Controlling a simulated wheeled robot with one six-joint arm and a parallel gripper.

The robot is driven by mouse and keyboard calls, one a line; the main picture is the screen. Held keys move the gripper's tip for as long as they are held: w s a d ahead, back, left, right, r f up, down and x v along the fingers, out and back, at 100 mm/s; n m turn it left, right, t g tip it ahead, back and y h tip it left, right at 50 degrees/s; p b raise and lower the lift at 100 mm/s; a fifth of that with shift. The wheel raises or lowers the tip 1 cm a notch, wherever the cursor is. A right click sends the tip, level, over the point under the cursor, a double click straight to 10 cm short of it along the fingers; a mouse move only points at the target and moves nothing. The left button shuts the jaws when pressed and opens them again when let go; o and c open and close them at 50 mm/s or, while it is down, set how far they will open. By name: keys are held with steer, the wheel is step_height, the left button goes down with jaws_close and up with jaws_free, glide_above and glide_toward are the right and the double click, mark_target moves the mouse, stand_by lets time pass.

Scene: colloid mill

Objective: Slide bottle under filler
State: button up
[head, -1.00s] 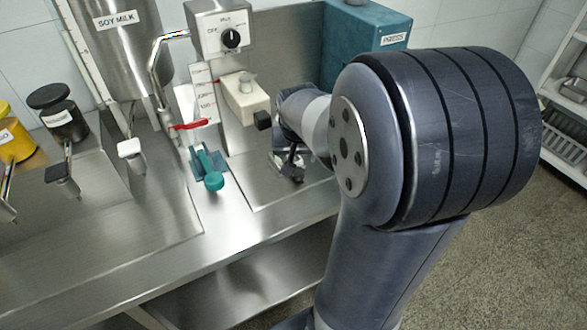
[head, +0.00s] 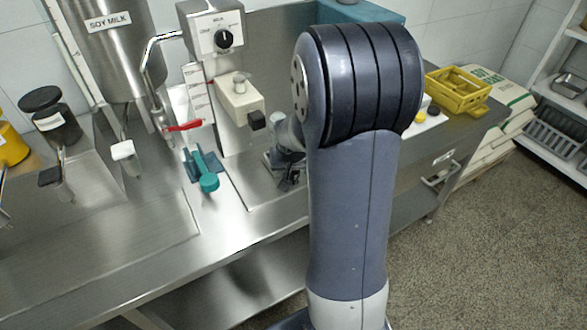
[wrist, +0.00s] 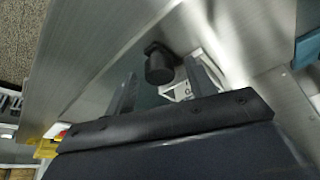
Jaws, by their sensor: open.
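No bottle can be made out for certain in either view; my arm hides part of the bench. The cream filler block (head: 239,97) with a black end piece stands on the steel column at the bench's back. My gripper (head: 287,176) is low over the bench, right of and below that block, partly hidden by my arm. In the wrist view my gripper (wrist: 160,92) has its fingers apart, with a short black cylinder (wrist: 160,67) showing between and beyond them. I cannot tell what that cylinder is, or whether the fingers touch it.
A yellow crate (head: 460,92) is at the right. The front left of the steel bench is clear.

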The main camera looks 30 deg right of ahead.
steer(key=shift+c, duration=0.2)
jaws_close()
stand_by(0.3)
